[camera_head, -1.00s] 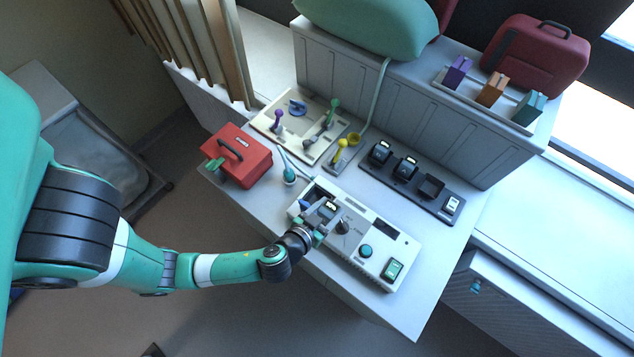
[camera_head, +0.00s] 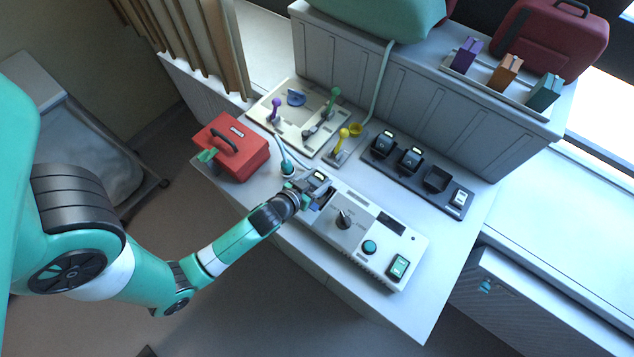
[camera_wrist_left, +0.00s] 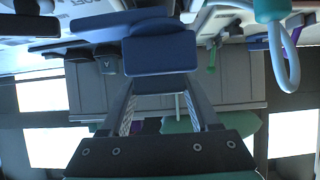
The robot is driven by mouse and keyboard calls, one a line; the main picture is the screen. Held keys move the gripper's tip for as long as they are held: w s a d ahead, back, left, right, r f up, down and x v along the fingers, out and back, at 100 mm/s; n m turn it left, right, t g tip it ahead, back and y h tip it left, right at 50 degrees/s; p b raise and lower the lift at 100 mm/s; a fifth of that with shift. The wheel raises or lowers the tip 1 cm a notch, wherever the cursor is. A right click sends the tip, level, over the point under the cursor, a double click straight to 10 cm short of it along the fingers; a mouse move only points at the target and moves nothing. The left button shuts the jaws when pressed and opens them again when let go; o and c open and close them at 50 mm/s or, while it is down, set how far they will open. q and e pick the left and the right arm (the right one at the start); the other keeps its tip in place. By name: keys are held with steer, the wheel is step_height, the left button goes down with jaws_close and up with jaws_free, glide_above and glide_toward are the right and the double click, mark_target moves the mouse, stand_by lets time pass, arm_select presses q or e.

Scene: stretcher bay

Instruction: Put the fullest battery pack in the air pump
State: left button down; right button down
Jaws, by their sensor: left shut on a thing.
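The air pump (camera_head: 345,248) is a long white box on the table with a dark knob, a teal button and a green switch. My left gripper (camera_head: 316,188) is at the pump's far left end, shut on a dark battery pack (camera_head: 319,181). In the left wrist view the held pack (camera_wrist_left: 160,52) looks dark blue between the fingers. I cannot tell whether it touches the pump, and the bay under it is mostly hidden. My right gripper is not in view.
A red toolbox (camera_head: 245,160) stands left of the pump. A teal hose fitting (camera_head: 288,169) is close to my gripper. A beige tray (camera_head: 268,111) with coloured handles and a yellow-handled piece (camera_head: 344,135) lie behind. The table's front right is clear.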

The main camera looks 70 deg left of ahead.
mark_target(311, 190)
arm_select(q)
steer(key=shift+a+f, duration=0.25)
steer(key=shift+a, duration=0.05)
steer(key=shift+f+b, duration=0.4)
steer(key=shift+f, duration=1.1)
steer(key=shift+f, duration=0.1)
steer(key=shift+s+f+b, duration=0.1)
steer(key=shift+f+b, duration=0.5)
steer(key=shift+b, duration=0.05)
steer(key=shift+c, duration=0.6)
jaws_free()
steer(key=shift+s+d+f, duration=0.1)
steer(key=shift+f, duration=0.1)
